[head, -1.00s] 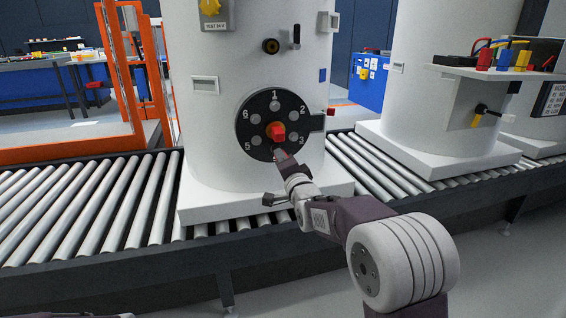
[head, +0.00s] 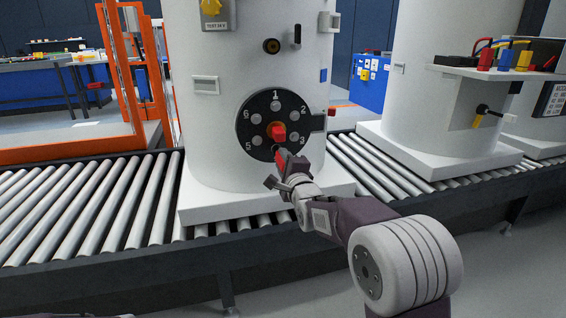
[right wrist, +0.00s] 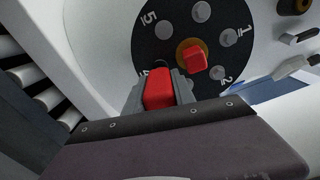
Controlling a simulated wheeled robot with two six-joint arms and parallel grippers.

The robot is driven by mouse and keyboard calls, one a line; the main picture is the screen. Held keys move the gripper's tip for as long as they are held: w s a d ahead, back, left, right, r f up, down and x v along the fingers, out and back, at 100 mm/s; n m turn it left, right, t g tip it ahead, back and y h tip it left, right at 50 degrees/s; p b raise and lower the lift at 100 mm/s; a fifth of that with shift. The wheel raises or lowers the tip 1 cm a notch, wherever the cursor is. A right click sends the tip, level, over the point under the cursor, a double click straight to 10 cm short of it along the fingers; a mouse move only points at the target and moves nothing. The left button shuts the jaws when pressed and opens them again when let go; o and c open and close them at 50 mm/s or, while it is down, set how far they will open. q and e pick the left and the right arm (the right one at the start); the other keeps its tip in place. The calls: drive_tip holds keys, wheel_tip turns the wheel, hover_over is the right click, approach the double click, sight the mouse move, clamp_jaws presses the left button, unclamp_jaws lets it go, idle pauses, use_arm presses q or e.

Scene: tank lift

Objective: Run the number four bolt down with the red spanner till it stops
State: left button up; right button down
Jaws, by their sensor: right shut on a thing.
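A black round flange plate (head: 245,128) with grey bolts and numbers around its rim sits on the front of the white tank (head: 205,140). A red block (head: 278,132) in an orange ring is at its centre. The bolt by number four is hidden behind my right gripper (head: 285,162) in the head view. That gripper is shut on the red spanner (right wrist: 158,90), whose far end lies at the number four place at the plate's lower rim. The right wrist view hides the bolt there too, so I cannot tell how the spanner sits on it. My left gripper is out of view.
The tank stands on a roller conveyor (head: 90,210) with free rollers on both sides. A second white tank (head: 425,100) stands to the right. An orange frame (head: 75,151) is behind at the left. A small dark bracket (head: 318,122) juts from the plate's right edge.

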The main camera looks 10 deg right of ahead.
drive_tip(key=n, duration=0.5)
drive_tip(key=shift+b, duration=0.35)
drive_tip(key=n, duration=0.5)
drive_tip(key=shift+b, duration=0.35)
drive_tip(key=n+b, duration=0.1)
drive_tip(key=n, duration=0.9)
drive_tip(key=shift+d+b, duration=0.1)
drive_tip(key=shift+b, duration=0.2)
drive_tip(key=shift+f, duration=0.1)
drive_tip(key=shift+w, duration=0.15)
